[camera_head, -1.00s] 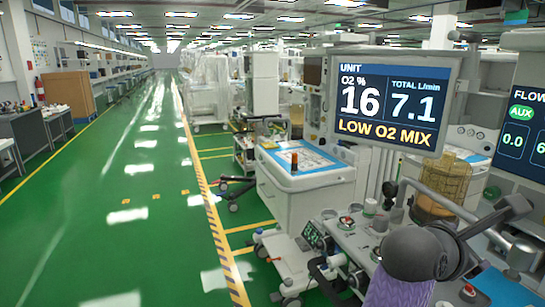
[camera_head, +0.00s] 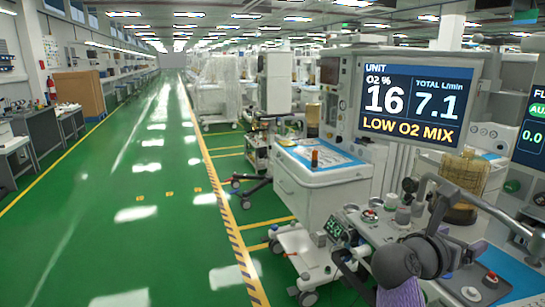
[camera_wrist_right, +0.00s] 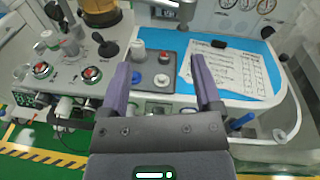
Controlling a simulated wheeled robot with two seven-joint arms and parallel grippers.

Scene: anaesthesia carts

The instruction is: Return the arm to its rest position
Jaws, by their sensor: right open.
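My right gripper (camera_wrist_right: 161,78) shows in the right wrist view with its two purple fingers spread apart and nothing held between them. It is over the front of the anaesthesia cart's worktop, with a small black panel with a red button (camera_wrist_right: 164,57) beyond the fingertips. In the head view, dark grey rounded links of my right arm (camera_head: 398,264) are at the lower right, in front of the cart. The gripper's fingers are hard to make out there. My left gripper is in neither view.
The cart carries a monitor (camera_head: 411,104) reading LOW O2 MIX. A blue mat (camera_wrist_right: 262,66) with a printed sheet (camera_wrist_right: 228,70) lies near my right gripper. Red-topped knobs (camera_wrist_right: 42,70) stand at the left of the wrist view. The green floor (camera_head: 130,215) at left is open.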

